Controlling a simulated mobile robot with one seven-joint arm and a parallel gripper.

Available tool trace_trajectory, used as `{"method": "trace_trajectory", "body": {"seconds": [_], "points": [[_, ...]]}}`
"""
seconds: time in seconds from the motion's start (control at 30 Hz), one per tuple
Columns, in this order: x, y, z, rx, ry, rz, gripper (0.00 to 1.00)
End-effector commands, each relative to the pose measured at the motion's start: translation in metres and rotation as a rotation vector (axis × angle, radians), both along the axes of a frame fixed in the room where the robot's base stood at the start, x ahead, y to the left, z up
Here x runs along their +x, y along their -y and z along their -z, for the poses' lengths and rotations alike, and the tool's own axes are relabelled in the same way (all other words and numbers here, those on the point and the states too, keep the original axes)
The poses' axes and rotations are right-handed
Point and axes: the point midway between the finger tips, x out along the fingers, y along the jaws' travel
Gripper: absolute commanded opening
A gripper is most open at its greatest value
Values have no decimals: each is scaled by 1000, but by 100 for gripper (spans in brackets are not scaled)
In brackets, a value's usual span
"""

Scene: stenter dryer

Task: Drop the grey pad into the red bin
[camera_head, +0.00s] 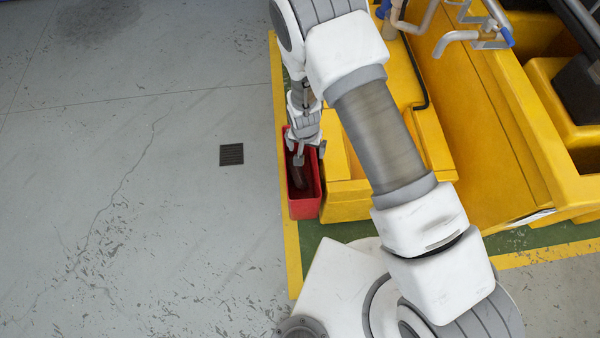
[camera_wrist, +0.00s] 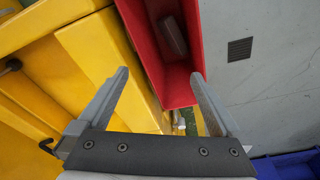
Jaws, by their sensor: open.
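The red bin (camera_head: 305,206) stands upright on the floor against the yellow machine. It also shows in the wrist view (camera_wrist: 180,92) just beyond my fingertips. A grey-brown block, which looks like the grey pad (camera_wrist: 172,35), is inside the bin, near one wall. In the head view the pad (camera_head: 299,176) is partly hidden by my gripper and in shadow. My gripper (camera_head: 309,155) is over the bin, pointing down.
The yellow machine (camera_head: 345,190) borders the bin on the right. A dark floor grate (camera_head: 231,154) lies to the left on open grey floor. A blue object (camera_wrist: 290,165) shows at the lower right of the wrist view. My arm covers much of the head view.

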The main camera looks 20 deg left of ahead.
Motion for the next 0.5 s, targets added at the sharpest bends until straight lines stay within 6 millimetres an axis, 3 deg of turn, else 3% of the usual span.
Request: {"method": "trace_trajectory", "body": {"seconds": [0.17,0.5], "points": [[-2,0,-16,0,0,-1,100],[-13,1,-96,2,2,-1,100]]}}
